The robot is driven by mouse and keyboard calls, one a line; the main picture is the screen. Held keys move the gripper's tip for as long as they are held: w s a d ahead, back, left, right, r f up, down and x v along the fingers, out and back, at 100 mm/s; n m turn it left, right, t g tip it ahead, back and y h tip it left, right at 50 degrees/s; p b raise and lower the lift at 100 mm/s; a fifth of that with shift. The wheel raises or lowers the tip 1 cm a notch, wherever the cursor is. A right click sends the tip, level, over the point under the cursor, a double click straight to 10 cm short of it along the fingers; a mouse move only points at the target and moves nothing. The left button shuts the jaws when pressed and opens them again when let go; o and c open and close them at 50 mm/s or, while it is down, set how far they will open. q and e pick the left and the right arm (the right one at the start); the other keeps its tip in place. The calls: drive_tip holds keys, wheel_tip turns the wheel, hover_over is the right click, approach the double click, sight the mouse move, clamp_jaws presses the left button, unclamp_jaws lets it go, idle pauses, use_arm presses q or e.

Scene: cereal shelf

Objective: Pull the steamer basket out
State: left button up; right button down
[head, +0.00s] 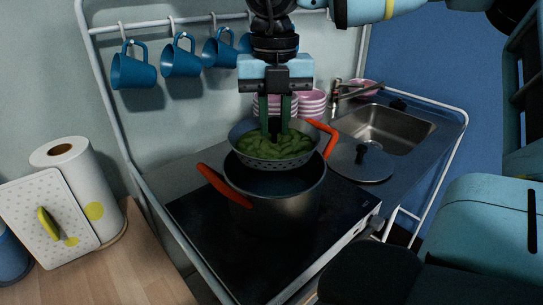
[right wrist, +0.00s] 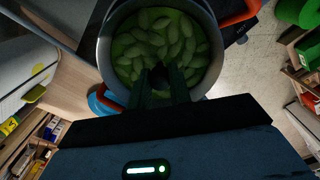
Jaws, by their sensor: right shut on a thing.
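The steamer basket (head: 272,164) is a grey perforated bowl full of green pods. It hangs over the pot, its underside around the height of the pot's rim. My right gripper (head: 276,130) points down into the middle of the basket and is shut on its centre part, which the fingers and pods mostly hide. In the right wrist view the basket (right wrist: 105,50) surrounds the fingers (right wrist: 160,80). The dark pot (head: 280,207) with two orange handles stands on the black hob, its inside partly showing below the basket. My left gripper is not in view.
A lid (head: 362,162) lies right of the pot, before the sink (head: 392,130). Pink bowls (head: 313,104) stand behind. Blue mugs (head: 133,70) hang from the rail at upper left. A paper roll (head: 85,185) and a dotted board (head: 48,222) stand on the left counter.

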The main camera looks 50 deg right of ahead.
drive_tip(key=shift+r, duration=0.15)
drive_tip(key=shift+r+p, duration=0.8)
drive_tip(key=shift+r, duration=1.1)
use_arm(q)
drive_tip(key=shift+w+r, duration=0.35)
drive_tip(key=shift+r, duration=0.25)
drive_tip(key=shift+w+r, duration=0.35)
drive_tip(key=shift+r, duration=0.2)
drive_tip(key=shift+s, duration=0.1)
